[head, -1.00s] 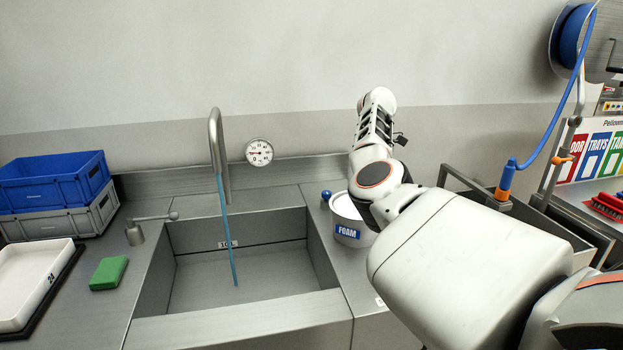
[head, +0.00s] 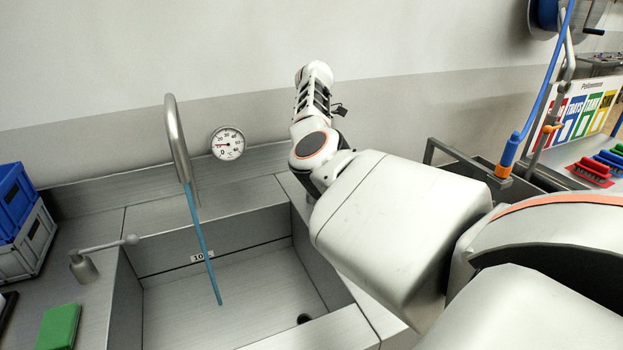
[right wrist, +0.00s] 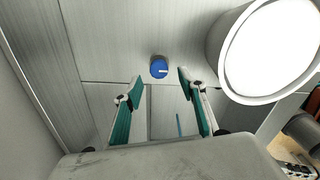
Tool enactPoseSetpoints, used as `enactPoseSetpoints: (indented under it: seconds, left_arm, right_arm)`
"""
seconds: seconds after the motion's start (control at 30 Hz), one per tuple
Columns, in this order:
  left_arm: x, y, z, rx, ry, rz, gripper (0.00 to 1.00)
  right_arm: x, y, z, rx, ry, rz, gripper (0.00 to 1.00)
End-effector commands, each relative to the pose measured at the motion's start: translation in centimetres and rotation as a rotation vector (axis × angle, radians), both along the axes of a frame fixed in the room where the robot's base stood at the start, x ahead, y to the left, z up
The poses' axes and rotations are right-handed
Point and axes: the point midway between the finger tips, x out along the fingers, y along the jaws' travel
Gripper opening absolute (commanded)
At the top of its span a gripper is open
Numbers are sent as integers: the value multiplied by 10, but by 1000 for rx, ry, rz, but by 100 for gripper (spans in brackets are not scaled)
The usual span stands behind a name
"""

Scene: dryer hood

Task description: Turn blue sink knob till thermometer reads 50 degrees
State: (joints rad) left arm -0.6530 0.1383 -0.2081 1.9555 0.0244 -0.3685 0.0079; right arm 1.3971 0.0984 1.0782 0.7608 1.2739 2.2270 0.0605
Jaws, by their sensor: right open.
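The blue sink knob (right wrist: 159,68) shows in the right wrist view on the metal counter, with a white mark on its face. My right gripper (right wrist: 160,84) is open, its two green-padded fingers on either side just below the knob in the picture, with nothing between them. I cannot tell the remaining distance. The exact reading is too small to tell. My left gripper is out of view.
A curved tap (head: 176,138) runs a blue water stream (head: 204,250) into the sink (head: 175,309). A lever (head: 108,245) and a green sponge (head: 59,327) are on the left counter.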

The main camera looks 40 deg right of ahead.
Motion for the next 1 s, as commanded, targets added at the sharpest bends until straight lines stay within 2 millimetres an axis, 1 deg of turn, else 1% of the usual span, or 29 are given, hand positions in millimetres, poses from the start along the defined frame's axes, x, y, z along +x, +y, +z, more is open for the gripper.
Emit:
enactPoseSetpoints:
  seconds: [0.03, 0.1, 0.3, 0.43, 0.67, 0.77, 0.8, 0.83, 1.0]
  left_arm:
    - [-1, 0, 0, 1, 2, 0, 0]
    - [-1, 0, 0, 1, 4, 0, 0]
    - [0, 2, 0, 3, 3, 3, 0]
    - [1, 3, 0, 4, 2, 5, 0]
    - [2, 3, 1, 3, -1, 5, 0]
    - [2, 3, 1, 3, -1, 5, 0]
    - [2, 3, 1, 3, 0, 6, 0]
    - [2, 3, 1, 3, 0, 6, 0]
    - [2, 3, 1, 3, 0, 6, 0]
  right_arm:
    - [-1, 0, -9, 0, 3, 0, 41]
    - [-1, 0, -20, 0, 3, 2, 41]
    - [0, 0, -41, 1, 1, 1, 41]
    - [0, 0, -46, 0, -1, 0, 41]
    - [0, 0, -47, 0, -1, 0, 41]
    - [0, 0, -47, 0, -1, 0, 17]
    - [0, 0, -47, 0, -1, 0, 7]
    - [0, 0, -47, 0, -1, 0, 2]
    - [0, 0, -47, 0, -1, 2, 2]
